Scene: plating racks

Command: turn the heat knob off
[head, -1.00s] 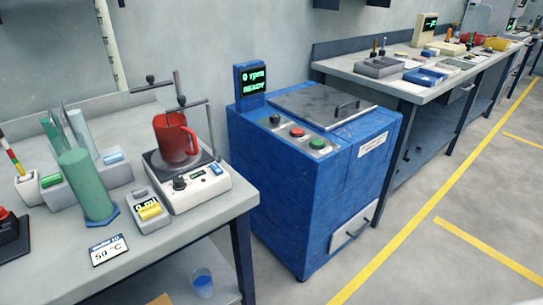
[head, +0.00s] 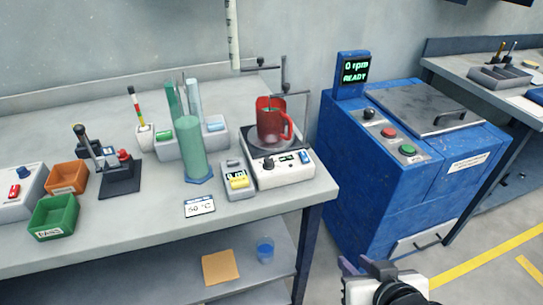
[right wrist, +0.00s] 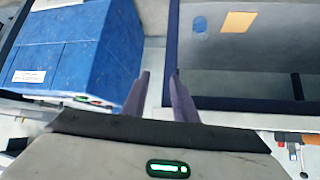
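A white hotplate stirrer (head: 284,177) stands at the right end of the grey bench, with a red mug-like beaker (head: 268,125) on its top plate. A dark round knob (head: 268,164) sits on its front left, and a small blue control (head: 305,157) on its front right. I cannot read which one is heat, nor the knob's setting. My right gripper (head: 353,266) is low, in front of the bench's right end and well apart from the hotplate. In the right wrist view its two fingers (right wrist: 160,75) stand apart with nothing between them. My left gripper is not in view.
A yellow-faced timer (head: 237,181) and a 50 °C card (head: 200,206) lie left of the hotplate. A green cylinder (head: 192,150) and tube rack stand behind them. A clamp stand rises behind the beaker. A blue centrifuge (head: 365,195) stands right, across a narrow gap.

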